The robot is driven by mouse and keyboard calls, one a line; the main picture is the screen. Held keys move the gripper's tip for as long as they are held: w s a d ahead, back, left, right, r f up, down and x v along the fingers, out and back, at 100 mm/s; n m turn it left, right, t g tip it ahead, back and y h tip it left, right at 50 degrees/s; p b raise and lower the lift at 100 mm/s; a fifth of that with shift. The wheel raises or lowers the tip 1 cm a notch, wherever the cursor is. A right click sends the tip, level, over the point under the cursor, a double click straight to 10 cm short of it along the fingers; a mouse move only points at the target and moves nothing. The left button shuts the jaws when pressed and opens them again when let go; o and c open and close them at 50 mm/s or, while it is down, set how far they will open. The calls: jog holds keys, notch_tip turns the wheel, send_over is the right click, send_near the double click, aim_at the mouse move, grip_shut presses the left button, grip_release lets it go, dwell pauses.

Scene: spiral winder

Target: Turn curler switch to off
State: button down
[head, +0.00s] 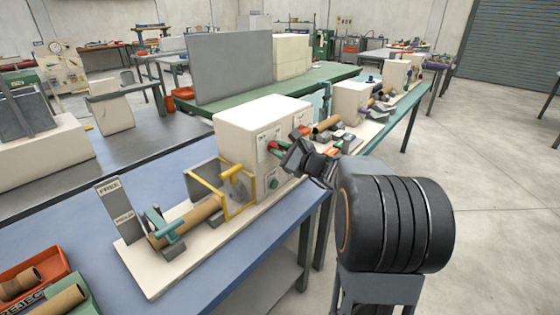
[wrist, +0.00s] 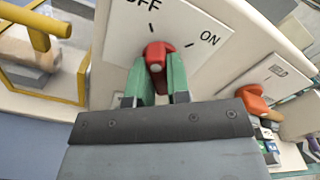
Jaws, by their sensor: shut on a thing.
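The curler switch is a red knob (wrist: 156,54) on a white panel (wrist: 205,28) marked OFF and ON in the wrist view. OFF is at the upper left and ON at the upper right, each with a black tick. The knob's exact pointing is partly hidden by my fingers. My gripper (wrist: 158,80) has its green fingers closed on both sides of the knob. In the head view my gripper (head: 282,151) reaches the front of the cream machine box (head: 240,112), and a bit of the red knob (head: 272,145) shows beside it.
A second, orange-red knob (wrist: 252,100) sits on another panel to the right. A yellow guard frame (head: 222,213) and a cardboard tube (head: 195,218) are to the left of the box. The blue bench (head: 95,237) carries the machine. Open floor lies to the right.

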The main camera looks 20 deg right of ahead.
jog(key=shift+n+b, duration=0.5)
jog(key=c, duration=1.1)
grip_release()
jog(key=v, duration=1.4)
jog(key=shift+a, duration=0.1)
